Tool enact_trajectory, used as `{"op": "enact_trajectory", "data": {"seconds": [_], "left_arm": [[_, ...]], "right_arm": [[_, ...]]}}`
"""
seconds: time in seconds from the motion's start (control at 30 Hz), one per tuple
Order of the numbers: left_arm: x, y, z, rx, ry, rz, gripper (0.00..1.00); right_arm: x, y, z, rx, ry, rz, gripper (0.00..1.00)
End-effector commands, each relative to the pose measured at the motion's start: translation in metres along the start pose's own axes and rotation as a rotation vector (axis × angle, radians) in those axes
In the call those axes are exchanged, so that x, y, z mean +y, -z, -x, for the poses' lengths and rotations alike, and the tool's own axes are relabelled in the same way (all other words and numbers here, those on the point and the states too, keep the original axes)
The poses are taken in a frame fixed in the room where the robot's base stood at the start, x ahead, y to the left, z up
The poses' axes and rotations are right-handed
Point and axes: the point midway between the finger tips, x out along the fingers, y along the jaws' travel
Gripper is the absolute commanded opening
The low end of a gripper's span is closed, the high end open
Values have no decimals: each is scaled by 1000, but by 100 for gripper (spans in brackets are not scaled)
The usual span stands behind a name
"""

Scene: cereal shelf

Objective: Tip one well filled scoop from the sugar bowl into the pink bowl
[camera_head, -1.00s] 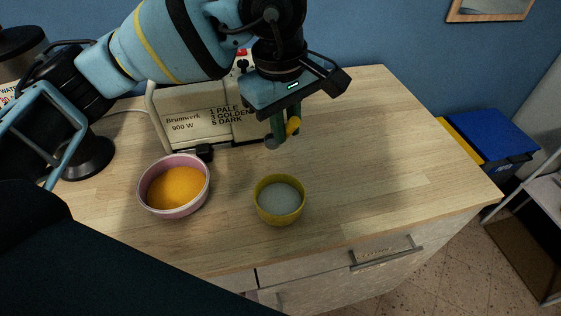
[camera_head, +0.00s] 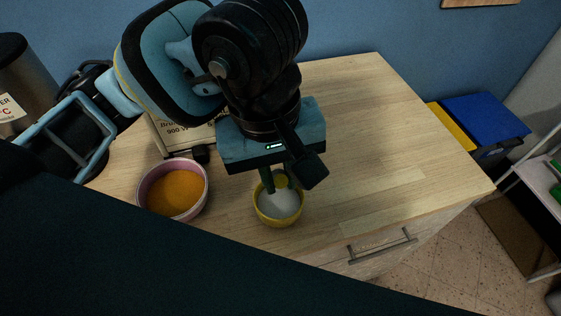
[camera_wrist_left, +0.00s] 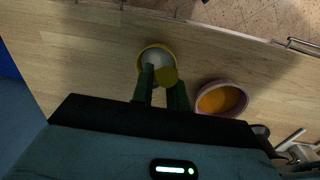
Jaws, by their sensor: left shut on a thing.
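The sugar bowl (camera_head: 264,213) is yellow with white sugar in it and stands on the wooden counter; it also shows in the left wrist view (camera_wrist_left: 143,52). The pink bowl (camera_head: 146,203) holds orange contents and stands to its left; in the left wrist view it is at the right (camera_wrist_left: 243,105). My left gripper (camera_head: 276,186) points down over the sugar bowl, shut on a small yellow scoop (camera_head: 281,181). The scoop also shows between the fingers in the left wrist view (camera_wrist_left: 167,76). Whether it touches the sugar, or what it holds, I cannot tell. My right gripper is out of view.
A dark cylindrical container (camera_head: 22,75) is at the far left. The counter (camera_head: 390,150) is clear to the right. A drawer handle (camera_head: 382,246) juts from the front.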

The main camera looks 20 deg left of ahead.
Motion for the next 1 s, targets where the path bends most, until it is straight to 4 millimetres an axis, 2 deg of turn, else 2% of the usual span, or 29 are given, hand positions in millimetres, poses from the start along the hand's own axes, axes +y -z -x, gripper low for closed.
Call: {"op": "enact_trajectory", "data": {"seconds": [0.03,0.1,0.5,0.7,1.0], "left_arm": [[-1,3,-12,-24,8,4,0],[-2,5,-22,-46,13,8,0],[-4,21,-73,-178,34,24,0],[-4,28,-86,-240,44,29,0],[-4,31,-87,-262,45,30,0]], "right_arm": [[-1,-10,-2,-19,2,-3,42],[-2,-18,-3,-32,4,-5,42],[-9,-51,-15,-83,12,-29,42],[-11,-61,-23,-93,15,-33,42],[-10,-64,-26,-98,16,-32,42]]}}
